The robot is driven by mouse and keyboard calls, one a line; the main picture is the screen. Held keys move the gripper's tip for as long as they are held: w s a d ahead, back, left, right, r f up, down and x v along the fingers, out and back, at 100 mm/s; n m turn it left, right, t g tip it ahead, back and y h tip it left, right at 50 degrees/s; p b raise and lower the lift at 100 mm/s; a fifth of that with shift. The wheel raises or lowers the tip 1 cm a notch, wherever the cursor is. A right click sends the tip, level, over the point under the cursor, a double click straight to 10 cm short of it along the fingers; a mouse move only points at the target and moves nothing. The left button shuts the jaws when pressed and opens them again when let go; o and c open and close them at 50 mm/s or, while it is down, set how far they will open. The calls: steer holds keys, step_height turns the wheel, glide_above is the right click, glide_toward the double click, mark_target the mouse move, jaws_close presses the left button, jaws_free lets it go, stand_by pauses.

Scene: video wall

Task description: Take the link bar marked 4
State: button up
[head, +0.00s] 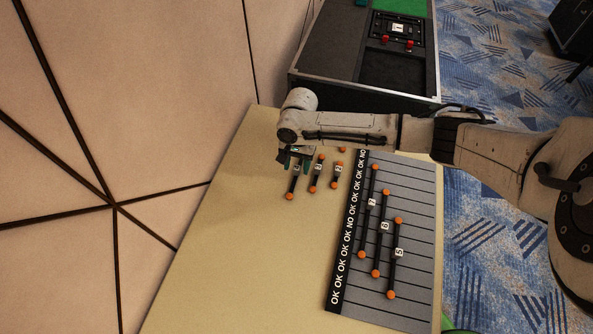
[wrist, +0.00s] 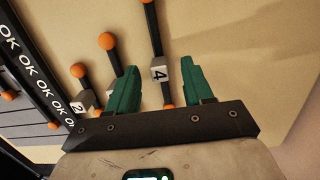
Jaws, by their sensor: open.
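The link bar marked 4 (wrist: 158,72) is a thin black rod with orange ball ends and a white numbered cube. In the wrist view it stands between the two green fingers of my gripper (wrist: 158,66), with a gap to each finger. The gripper is open and empty. In the head view my gripper (head: 294,158) is over the upper part of the leftmost loose bar (head: 292,184), whose number is hard to read there. I cannot tell the gripper's height above the table.
Two loose bars lie right of it in the head view (head: 316,176); one is marked 2 (wrist: 83,100). A grey lined board (head: 420,240) with an OK/NO strip (head: 346,235) holds several bars. A black case (head: 330,50) stands behind. The beige table (head: 225,220) is clear at left.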

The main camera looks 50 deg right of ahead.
steer(key=shift+a+f, duration=0.1)
steer(key=shift+f, duration=0.85)
jaws_close()
